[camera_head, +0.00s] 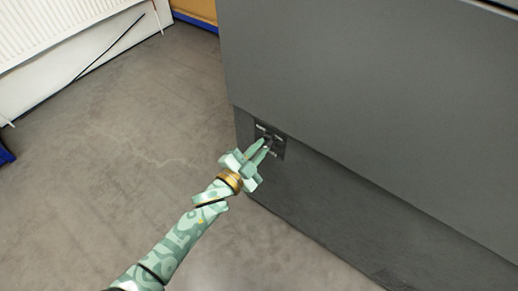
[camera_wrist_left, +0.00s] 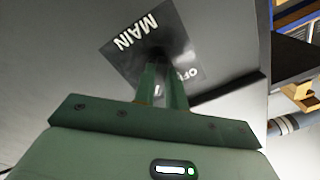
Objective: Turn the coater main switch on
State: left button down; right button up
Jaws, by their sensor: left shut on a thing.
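The coater is a large dark grey cabinet (camera_head: 360,90). Its main switch plate (camera_head: 279,152) is a small black plate low on the side near the cabinet's left edge. In the left wrist view the plate (camera_wrist_left: 118,62) reads "MAIN" and part of "OFF". My left gripper (camera_head: 266,144) reaches the plate, its fingers shut on the switch knob at the plate's middle. The wrist view shows the fingers (camera_wrist_left: 163,68) close together over the knob, which is dark and mostly hidden, so its turned position cannot be told. My right gripper is not in view.
Bare grey concrete floor (camera_head: 110,150) lies open to the left of the cabinet. A white ribbed radiator (camera_head: 60,25) is on the wall at the upper left. The cabinet's upper part overhangs the recessed lower panel (camera_head: 340,200) bearing the plate.

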pick_arm(q)
jog(key=shift+f, duration=0.15)
dwell(0.3)
jog(key=c, duration=1.4)
grip_release()
jog(key=shift+c, duration=0.2)
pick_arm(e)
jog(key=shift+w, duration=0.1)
pick_arm(q)
jog(key=shift+s+a, duration=0.1)
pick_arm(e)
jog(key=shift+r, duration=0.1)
